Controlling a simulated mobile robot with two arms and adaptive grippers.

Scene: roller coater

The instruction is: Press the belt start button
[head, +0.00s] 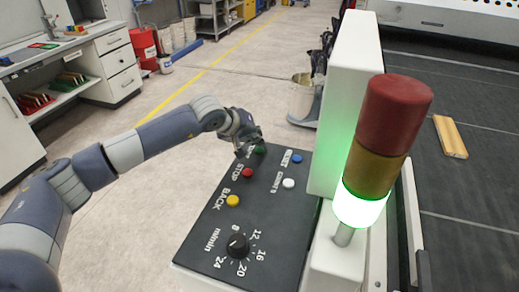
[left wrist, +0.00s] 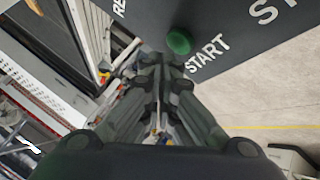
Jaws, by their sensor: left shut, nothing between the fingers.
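The green start button (head: 261,149) sits at the far end of the dark control panel (head: 216,232). In the left wrist view the green button (left wrist: 179,41) shows beside the word START, just beyond my fingertips. My left gripper (head: 240,152) is shut and empty, at the panel's far left edge, close to the green button. In the left wrist view its fingertips (left wrist: 160,66) are together just below the button; I cannot tell whether they touch it. My right gripper is not in view.
The panel also has a red STOP button (head: 248,173), a yellow BACK button (head: 233,201), a blue button (head: 297,158), a white button (head: 288,183) and a speed knob (head: 238,246). A signal tower (head: 382,150), lit green at its base, stands at right. A wooden piece (head: 450,137) lies on the belt.

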